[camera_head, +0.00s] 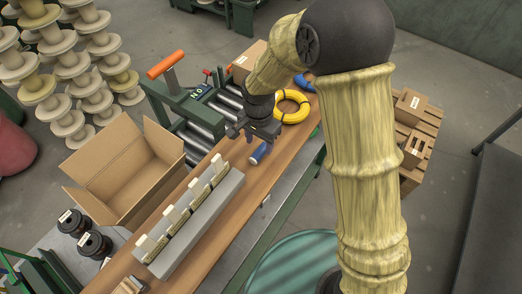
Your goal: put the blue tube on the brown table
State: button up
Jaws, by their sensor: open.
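A small blue tube (259,153) shows just below my gripper (258,137) in the head view. It appears to rest on the long brown table (262,186), near the end of a grey block. My gripper points down above the tube, open and dark. The fingertips are small and partly hidden, so I cannot tell whether they touch the tube or stand apart from it.
A grey block with several pale-tagged pieces (192,222) lies along the table. An open cardboard box (125,172) stands to the left. A yellow coil (292,107) lies beyond my gripper. A roller conveyor (196,118) is behind. Bare wood shows in front of the tube.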

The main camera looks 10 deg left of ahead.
aim_at(260, 150)
jog(key=shift+d+f+p, duration=0.1)
jog(key=shift+f+p, duration=0.9)
jog(key=shift+f, duration=1.05)
grip_shut()
jog(key=shift+r, duration=0.1)
notch_tip(260, 150, up, 10)
jog(key=b, duration=0.4)
